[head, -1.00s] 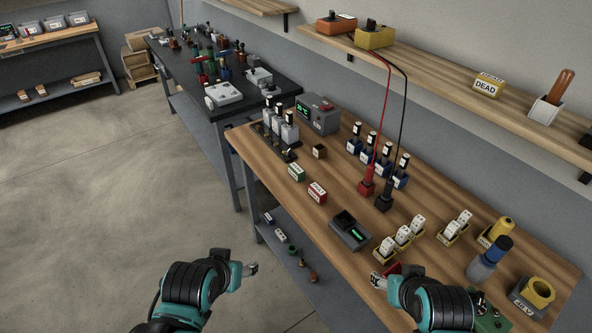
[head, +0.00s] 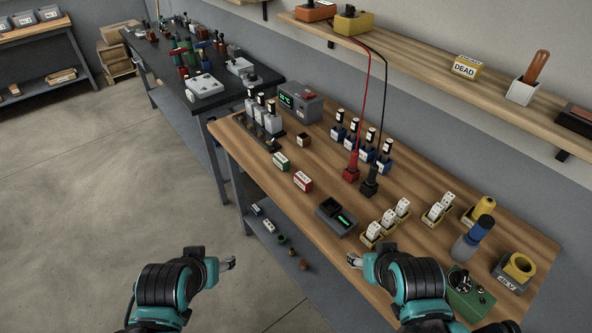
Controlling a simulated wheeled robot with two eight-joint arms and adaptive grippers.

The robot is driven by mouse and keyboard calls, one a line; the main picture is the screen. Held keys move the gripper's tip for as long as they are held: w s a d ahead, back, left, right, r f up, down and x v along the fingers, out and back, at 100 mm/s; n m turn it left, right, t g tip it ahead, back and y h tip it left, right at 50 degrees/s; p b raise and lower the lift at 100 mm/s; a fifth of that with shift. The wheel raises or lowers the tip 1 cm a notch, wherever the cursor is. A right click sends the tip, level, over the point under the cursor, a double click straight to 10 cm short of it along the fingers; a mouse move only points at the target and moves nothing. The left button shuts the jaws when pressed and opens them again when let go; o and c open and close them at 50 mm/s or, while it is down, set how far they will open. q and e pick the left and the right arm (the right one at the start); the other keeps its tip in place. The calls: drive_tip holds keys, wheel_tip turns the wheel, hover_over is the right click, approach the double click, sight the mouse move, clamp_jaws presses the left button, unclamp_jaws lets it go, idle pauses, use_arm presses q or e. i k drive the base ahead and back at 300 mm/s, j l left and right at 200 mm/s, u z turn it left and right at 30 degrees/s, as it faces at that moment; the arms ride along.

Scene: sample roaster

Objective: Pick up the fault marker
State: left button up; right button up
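A small red block with a white label (head: 303,181) lies on the wooden bench left of the charger-like grey box. It looks like the fault marker, but its lettering is too small to read. A similar green block (head: 281,162) lies just behind it. My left gripper (head: 231,262) is over the floor, left of the bench and apart from everything. My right gripper (head: 353,261) is near the bench's front edge, in front of the grey box and well apart from the red block. Neither appears to hold anything; their finger gaps are unclear.
Red (head: 352,172) and black (head: 370,185) probes with hanging leads stand behind. Bench around the red block is clear.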

sight(302, 180)
drive_tip(key=i+j, duration=0.75)
drive_tip(key=i+j+z, duration=0.1)
drive_tip(key=z, duration=0.35)
drive_tip(key=j+z, duration=0.15)
drive_tip(key=z, duration=0.25)
drive_tip(key=i+j+z, duration=0.1)
drive_tip(key=z, duration=0.35)
drive_tip(key=j+z, duration=0.25)
drive_tip(key=z, duration=0.15)
